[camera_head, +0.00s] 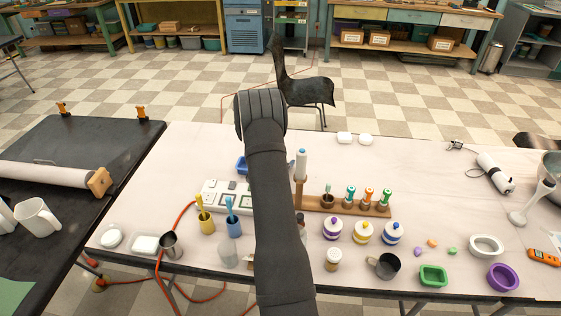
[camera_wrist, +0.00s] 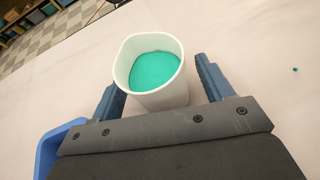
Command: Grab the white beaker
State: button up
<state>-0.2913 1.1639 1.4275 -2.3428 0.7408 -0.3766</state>
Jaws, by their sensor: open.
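The white beaker (camera_wrist: 168,98) stands upright in the wrist view, with teal-green liquid (camera_wrist: 155,71) inside. My gripper (camera_wrist: 158,80) is open, with one blue finger on each side of the beaker's lower part.
A blue tray (camera_wrist: 57,145) lies close to the left finger, also partly visible in the head view (camera_head: 241,165). A white power strip (camera_head: 215,192) lies left of my arm. A wooden rack (camera_head: 340,205) with several small bottles stands right.

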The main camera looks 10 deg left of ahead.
jog(key=shift+c, duration=0.2)
jog(key=c, duration=1.1)
jog(key=shift+r, duration=0.15)
jog(key=shift+r, duration=4.85)
